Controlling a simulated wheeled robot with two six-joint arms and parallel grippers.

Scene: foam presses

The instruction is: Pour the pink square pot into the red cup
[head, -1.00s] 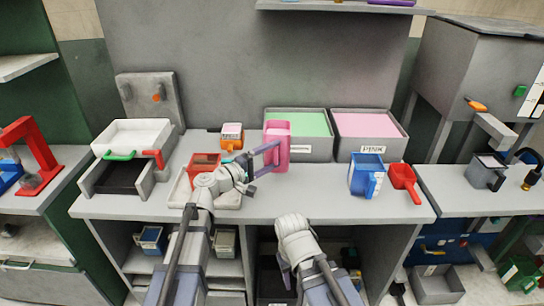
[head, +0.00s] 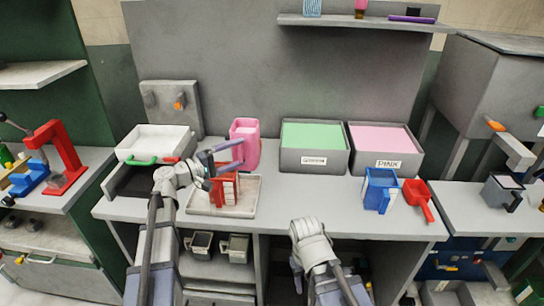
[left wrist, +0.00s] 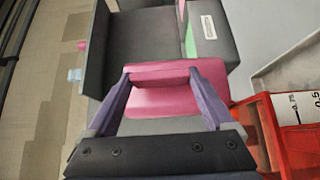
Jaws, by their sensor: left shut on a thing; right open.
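The pink square pot (head: 246,155) is in my left gripper (head: 237,157), whose fingers are shut on it. The pot is roughly upright, above and behind the red cup, towards its right. It fills the space between the fingers in the left wrist view (left wrist: 165,92). The red cup (head: 232,188) has a white scale label and sits on a shallow pale tray (head: 205,208). My left wrist partly covers it in the head view. The cup also shows at the right edge of the left wrist view (left wrist: 285,140). My right arm is low at the front; its fingertips do not show.
A green-filled bin (head: 314,157) and a pink-filled bin (head: 388,164) stand to the right. A blue jug (head: 375,190) and a red scoop (head: 416,190) stand near the right edge. A white-topped box (head: 157,140) is on the left. The front middle of the bench is clear.

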